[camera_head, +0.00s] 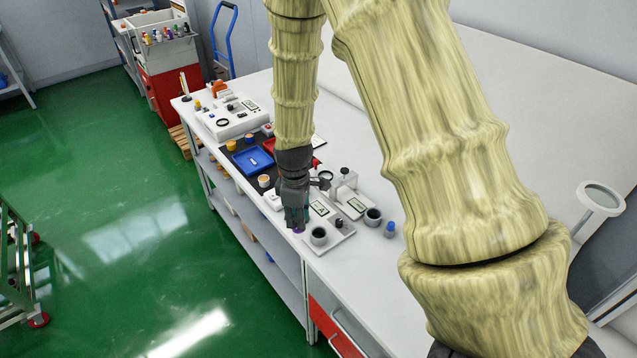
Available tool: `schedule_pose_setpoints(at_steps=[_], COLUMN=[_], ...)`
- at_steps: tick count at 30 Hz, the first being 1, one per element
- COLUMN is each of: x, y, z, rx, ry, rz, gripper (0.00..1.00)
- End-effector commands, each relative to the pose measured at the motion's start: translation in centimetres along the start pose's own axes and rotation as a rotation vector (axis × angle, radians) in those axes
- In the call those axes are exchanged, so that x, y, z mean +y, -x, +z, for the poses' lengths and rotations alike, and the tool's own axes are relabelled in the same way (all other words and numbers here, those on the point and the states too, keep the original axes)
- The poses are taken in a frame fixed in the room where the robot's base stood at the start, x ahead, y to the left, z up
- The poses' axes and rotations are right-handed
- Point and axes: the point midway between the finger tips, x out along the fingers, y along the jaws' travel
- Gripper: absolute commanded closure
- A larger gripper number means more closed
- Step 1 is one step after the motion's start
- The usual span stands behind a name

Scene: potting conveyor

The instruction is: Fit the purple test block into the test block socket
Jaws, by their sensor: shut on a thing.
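My gripper (297,224) points down over the front edge area of the white bench. It is shut on the purple test block (298,231), of which only a small purple patch shows at the fingertips. Just to the right of the fingers is a light tray (341,239) that bears a dark round cup-like part (319,235). A similar dark round part (373,215) stands farther right. I cannot tell which of these, if any, is the test block socket. The block is apart from both, and its height above the bench is unclear.
A blue-capped item (389,229) stands right of the cups. Small instruments (346,181) stand behind the gripper. A blue tray (253,160) and a white device (234,119) lie farther left. The bench (375,270) is clear at the front right.

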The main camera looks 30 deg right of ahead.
Motion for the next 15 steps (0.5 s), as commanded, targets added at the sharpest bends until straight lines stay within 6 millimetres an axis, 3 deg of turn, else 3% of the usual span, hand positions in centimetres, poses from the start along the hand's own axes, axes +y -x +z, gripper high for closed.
schedule_pose_setpoints(at_steps=[1,6,15], x=[0.8,2.5,3.4], y=[2.0,4.7,5.8], z=[0.9,3.6,5.1], rx=[0.003,0.000,-0.001], ry=[0.058,0.246,0.371], rz=[-0.001,-0.005,-0.008], gripper=[1.00,1.00,1.00])
